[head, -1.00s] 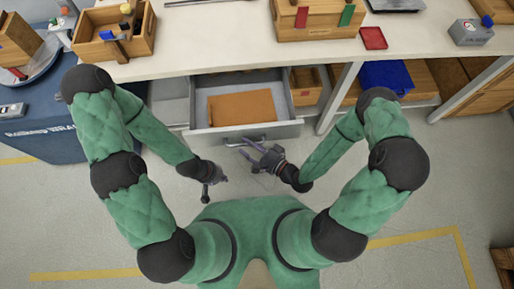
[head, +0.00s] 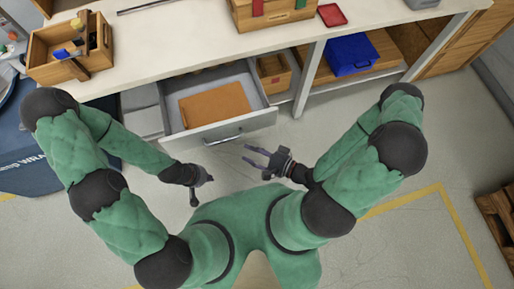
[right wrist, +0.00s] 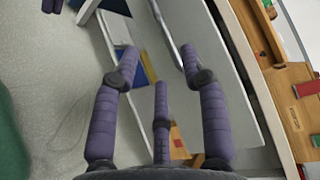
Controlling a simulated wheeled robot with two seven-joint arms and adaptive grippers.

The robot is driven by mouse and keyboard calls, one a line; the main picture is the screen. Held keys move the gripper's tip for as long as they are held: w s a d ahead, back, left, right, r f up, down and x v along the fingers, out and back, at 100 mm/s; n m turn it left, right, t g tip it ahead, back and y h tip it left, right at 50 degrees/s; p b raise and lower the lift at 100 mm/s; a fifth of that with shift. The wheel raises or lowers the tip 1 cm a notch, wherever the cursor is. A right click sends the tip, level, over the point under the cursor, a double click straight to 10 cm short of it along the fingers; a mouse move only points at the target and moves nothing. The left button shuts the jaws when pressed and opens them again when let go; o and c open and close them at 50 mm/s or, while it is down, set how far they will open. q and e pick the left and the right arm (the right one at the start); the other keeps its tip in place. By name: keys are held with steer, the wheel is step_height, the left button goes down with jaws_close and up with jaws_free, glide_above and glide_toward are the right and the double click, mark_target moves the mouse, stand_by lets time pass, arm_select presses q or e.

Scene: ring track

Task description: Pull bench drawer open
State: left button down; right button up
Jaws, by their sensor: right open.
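The bench drawer (head: 164,115) stands pulled out under the white bench top, with a brown flat folder (head: 214,103) inside. Its grey front (head: 250,124) carries a metal bar handle (head: 222,140). My right gripper (head: 250,156) is open and empty, just in front of the drawer and to the right of the handle, apart from it. In the right wrist view its spread fingers (right wrist: 157,62) show with the drawer front (right wrist: 222,80) beyond. My left gripper (head: 201,190) hangs in front of the drawer, lower left of the handle; its fingers are too small to read.
On the bench top stand a wooden box with bottles (head: 70,48), another wooden box (head: 272,12) and a red tray (head: 331,15). A blue bin (head: 352,55) sits on the shelf right of the drawer. A wooden crate (head: 497,222) stands at the far right. Floor between is clear.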

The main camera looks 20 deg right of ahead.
steer(key=shift+v, duration=0.95)
steer(key=shift+f, duration=0.1)
step_height(320, 180, down, 11)
steer(key=n+g+h, duration=0.7)
steer(key=n+g, duration=0.1)
steer(key=g, duration=0.3)
steer(key=shift+h, duration=0.4)
